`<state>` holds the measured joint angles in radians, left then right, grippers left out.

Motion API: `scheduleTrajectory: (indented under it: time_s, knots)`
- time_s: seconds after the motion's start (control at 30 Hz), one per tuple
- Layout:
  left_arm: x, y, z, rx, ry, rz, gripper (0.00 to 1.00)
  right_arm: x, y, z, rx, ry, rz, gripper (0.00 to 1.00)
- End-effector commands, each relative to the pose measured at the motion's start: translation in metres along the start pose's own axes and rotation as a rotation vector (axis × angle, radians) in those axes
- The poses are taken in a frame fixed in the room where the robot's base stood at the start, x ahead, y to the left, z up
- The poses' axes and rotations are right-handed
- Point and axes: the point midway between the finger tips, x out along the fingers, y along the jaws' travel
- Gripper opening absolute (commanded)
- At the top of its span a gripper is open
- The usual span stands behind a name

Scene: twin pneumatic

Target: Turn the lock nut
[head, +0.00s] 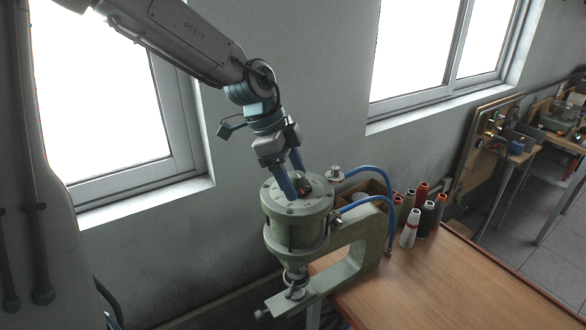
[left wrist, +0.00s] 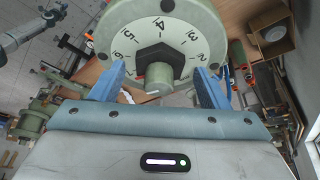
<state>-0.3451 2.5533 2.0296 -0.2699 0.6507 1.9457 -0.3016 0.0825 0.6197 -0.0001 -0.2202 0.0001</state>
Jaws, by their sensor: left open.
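The lock nut (left wrist: 152,56) is a dark hexagonal nut at the centre of a pale numbered dial (left wrist: 186,35) in the left wrist view. A greenish-grey stud (left wrist: 158,77) stands out through it. In the head view, the dark nut (head: 303,182) sits on top of the green cylinder (head: 296,229) of a C-frame press. My left gripper (head: 295,184) comes down over the cylinder's top. Its blue fingers are open, one on each side of the stud in the left wrist view (left wrist: 160,70); I cannot tell whether either touches the nut. My right gripper is not in view.
Blue hoses (head: 366,170) loop from the cylinder to the press frame (head: 374,230). A cardboard box (head: 371,188) and several thread spools (head: 410,231) stand behind and right of it. The wooden table (head: 470,285) is clear at the front right. A wall with windows lies behind.

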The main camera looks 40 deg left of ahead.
Motion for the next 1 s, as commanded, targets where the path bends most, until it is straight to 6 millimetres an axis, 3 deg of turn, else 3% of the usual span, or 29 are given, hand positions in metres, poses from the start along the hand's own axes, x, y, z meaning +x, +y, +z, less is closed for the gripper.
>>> scheduleTrajectory:
  time_s: [0.33, 0.57, 0.9, 1.0]
  knots:
    - [0.004, 0.000, 0.000, 0.000, 0.000, 0.000, 0.69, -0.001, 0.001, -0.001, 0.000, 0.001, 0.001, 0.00]
    - [0.003, 0.000, 0.000, 0.000, 0.000, 0.000, 0.24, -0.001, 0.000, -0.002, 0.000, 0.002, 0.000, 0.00]
    - [0.006, 0.001, 0.001, -0.111, 0.000, -0.051, 0.24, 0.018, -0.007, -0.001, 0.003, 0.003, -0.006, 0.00]
    - [0.003, 0.002, 0.000, -0.173, -0.001, -0.074, 0.24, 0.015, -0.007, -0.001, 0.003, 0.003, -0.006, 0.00]
